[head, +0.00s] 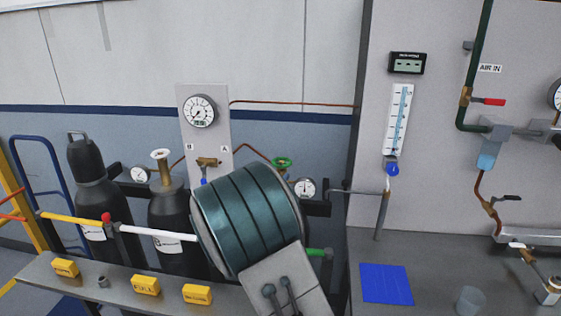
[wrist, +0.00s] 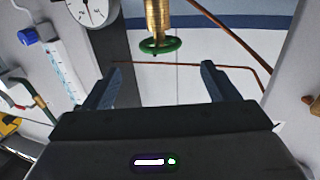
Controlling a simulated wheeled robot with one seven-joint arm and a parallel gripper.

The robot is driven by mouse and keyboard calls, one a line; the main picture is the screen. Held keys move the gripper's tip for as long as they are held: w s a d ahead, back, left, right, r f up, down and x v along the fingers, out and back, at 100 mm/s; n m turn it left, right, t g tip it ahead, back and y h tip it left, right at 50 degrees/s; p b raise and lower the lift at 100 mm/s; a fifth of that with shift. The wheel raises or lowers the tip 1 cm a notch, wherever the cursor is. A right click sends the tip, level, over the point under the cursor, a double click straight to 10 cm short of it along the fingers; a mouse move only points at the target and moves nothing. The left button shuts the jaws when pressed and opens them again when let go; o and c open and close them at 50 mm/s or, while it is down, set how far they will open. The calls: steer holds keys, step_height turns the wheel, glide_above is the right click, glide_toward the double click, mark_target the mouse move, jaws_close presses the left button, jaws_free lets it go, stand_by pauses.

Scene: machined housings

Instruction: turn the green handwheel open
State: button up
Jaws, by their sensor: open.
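The green handwheel (head: 282,162) shows in the head view just above my arm's teal link, left of a small round gauge. In the wrist view the green handwheel (wrist: 160,46) sits on a brass stem, near the top centre. My gripper (wrist: 161,76) is open and empty, with its two dark fingers spread wide. The wheel appears between and beyond the fingertips, apart from both. How far it is from them in depth I cannot tell. My gripper is hidden in the head view behind my arm.
Dark gas cylinders (head: 95,195) stand at the left behind a rail. A small gauge (head: 305,188) is close right of the wheel. A copper pipe (wrist: 205,65) runs behind the wheel. Yellow blocks (head: 146,285) lie on the front ledge. A blue mat (head: 386,284) lies on the right bench.

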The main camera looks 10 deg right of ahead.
mark_target(280, 162)
steer(key=p+x, duration=0.2)
steer(key=x, duration=0.6)
steer(key=shift+w+d, duration=0.2)
steer(key=shift+w, duration=0.1)
steer(key=c, duration=1)
